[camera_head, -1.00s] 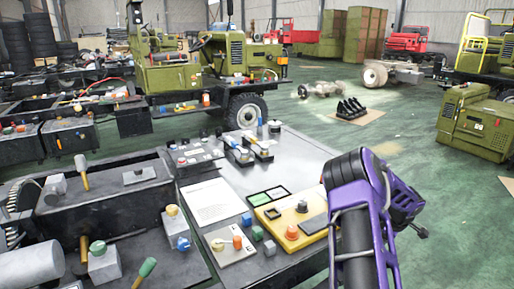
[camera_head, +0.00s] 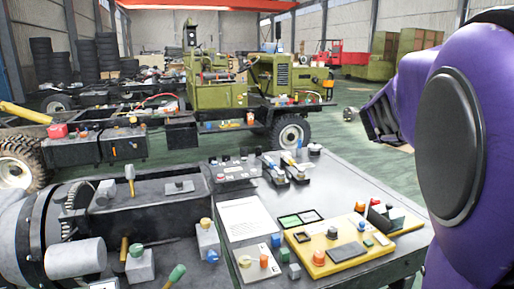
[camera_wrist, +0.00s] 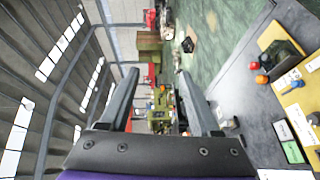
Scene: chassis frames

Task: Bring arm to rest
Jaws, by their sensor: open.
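My gripper (camera_wrist: 160,100) is in the wrist view, its two dark fingers spread apart with nothing between them. The view through it is turned on its side, with the hall and a green vehicle (camera_wrist: 163,105) far beyond the fingers. In the head view my purple arm fills the right side, raised beside the workbench (camera_head: 345,180); I cannot make out the fingertips there. In the wrist view the bench top (camera_wrist: 240,90) lies to the right of the fingers, apart from them.
The bench carries a yellow panel (camera_head: 345,255) with knobs, a white sheet (camera_head: 245,222), small blocks and dark machinery (camera_head: 150,205) at left. A green truck (camera_head: 250,80) stands behind on the green floor (camera_head: 340,130). Stacked tyres (camera_head: 50,62) stand at back left.

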